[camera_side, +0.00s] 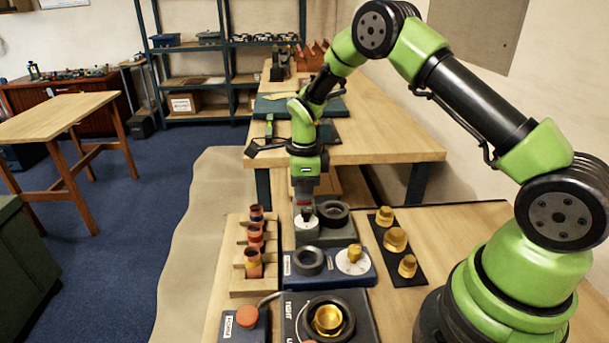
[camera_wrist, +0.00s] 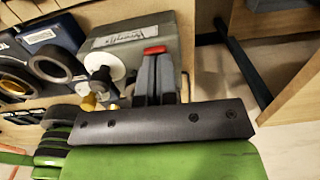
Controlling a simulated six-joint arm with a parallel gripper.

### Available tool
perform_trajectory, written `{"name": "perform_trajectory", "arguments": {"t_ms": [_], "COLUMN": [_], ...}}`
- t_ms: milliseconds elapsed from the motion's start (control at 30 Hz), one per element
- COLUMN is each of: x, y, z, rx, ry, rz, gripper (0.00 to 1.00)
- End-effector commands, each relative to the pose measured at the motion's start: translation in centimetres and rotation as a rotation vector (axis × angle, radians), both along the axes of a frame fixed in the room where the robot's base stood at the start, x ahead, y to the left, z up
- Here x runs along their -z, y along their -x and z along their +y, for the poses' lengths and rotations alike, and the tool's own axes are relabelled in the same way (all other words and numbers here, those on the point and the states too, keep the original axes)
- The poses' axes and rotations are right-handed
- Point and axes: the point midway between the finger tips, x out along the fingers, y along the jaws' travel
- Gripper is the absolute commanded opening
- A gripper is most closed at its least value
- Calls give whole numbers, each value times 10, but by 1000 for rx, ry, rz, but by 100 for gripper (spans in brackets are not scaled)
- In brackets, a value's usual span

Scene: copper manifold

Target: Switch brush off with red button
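A grey machine box (camera_side: 328,237) stands at the far end of the bench, with a white round piece (camera_side: 304,224) and a dark ring (camera_side: 335,210) on it. It also shows in the wrist view (camera_wrist: 135,42), with a label on its side. My gripper (camera_side: 304,207) points down over this box. In the wrist view my two grey fingers (camera_wrist: 153,58) lie side by side, looking shut. A red button (camera_wrist: 154,50) shows right at their tips, and I cannot tell whether they touch it. In the side view a little red shows there, mostly hidden by the fingers.
A blue box (camera_side: 330,272) with a dark ring and white disc stands nearer. A wooden rack (camera_side: 240,283) of copper pieces is left; a black mat (camera_side: 387,257) with brass fittings is right.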

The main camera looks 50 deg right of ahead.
Motion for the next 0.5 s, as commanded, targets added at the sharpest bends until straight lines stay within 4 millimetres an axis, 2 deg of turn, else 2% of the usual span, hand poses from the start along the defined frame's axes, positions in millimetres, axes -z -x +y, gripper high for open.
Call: {"name": "perform_trajectory", "arguments": {"t_ms": [33,167,500], "x": [5,-10,-91], "y": [5,4,0], "z": [0,0,0], "rx": [-7,-7,1], "ry": [-1,0,1], "rz": [21,16,-5], "gripper": [0,0,0]}}
